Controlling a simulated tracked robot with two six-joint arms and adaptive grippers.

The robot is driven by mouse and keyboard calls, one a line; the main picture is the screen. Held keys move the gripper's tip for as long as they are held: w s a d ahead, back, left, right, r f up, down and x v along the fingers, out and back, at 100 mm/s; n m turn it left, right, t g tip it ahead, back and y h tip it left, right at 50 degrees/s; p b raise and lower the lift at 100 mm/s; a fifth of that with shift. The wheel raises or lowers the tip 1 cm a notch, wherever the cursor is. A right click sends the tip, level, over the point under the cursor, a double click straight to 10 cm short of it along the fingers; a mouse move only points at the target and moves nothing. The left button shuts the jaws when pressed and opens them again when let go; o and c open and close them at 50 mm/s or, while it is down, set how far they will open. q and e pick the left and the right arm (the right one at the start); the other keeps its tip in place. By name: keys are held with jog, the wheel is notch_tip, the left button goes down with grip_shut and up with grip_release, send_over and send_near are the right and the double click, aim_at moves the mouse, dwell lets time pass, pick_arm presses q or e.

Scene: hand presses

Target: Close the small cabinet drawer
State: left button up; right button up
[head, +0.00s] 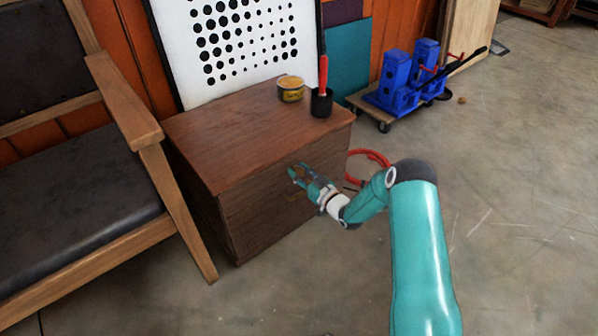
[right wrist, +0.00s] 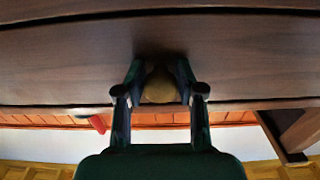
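The small cabinet (head: 255,215) is a dark brown wooden box standing on the floor in the middle of the head view. Its drawer front (right wrist: 60,60) fills the upper part of the right wrist view, with a dark seam along it. My right gripper (head: 298,170) is at the cabinet's front face, fingers apart. In the right wrist view its two fingers (right wrist: 160,72) stand either side of a round tan knob (right wrist: 160,88); I cannot tell whether they touch it. How far the drawer stands out is unclear. My left gripper is not in view.
On the cabinet top stand a yellow tin (head: 291,89) and a red-handled brush (head: 322,100). A wooden bench (head: 75,215) stands close on the left. Blue presses (head: 400,85) sit on a dolly at the back. A red hose (head: 370,157) lies right of the cabinet. The right floor is clear.

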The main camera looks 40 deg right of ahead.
jog(key=o, duration=0.3)
jog(key=shift+w, duration=0.3)
jog(key=shift+s+d, duration=0.1)
jog(key=shift+s, duration=0.5)
jog(key=s, duration=1.1)
jog(key=shift+d, duration=0.3)
jog(key=shift+w, duration=0.1)
